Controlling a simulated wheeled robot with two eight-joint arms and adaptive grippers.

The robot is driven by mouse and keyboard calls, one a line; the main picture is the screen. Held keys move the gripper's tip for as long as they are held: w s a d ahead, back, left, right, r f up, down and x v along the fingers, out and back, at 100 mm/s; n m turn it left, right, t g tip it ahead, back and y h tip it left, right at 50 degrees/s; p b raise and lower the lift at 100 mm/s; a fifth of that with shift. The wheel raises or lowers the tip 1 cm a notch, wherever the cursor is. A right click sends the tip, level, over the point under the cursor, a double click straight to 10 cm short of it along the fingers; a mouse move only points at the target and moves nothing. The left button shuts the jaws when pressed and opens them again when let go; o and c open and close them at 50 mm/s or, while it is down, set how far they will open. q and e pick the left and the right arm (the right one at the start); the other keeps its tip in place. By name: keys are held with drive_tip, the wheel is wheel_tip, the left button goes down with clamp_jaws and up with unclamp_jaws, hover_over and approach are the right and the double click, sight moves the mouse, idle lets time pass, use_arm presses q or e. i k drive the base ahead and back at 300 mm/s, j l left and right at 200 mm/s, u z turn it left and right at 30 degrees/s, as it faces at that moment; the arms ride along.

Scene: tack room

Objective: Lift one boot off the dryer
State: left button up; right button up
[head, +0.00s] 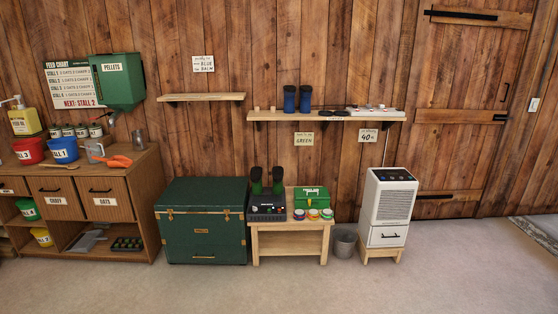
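Neither of my grippers shows in the head view.
A green tack box (311,198) and several small tins (313,214) share the bench. A green trunk (203,222) stands left, a metal bucket (344,243) and white appliance (390,208) right. A shelf (326,116) hangs above. The floor (300,288) in front is clear.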

sight(256, 172)
drive_tip(key=i, duration=2.1)
drive_tip(key=i+l+u, duration=0.1)
drive_tip(key=i, duration=0.9)
drive_tip(key=i+l, duration=0.1)
drive_tip(key=i, duration=0.95)
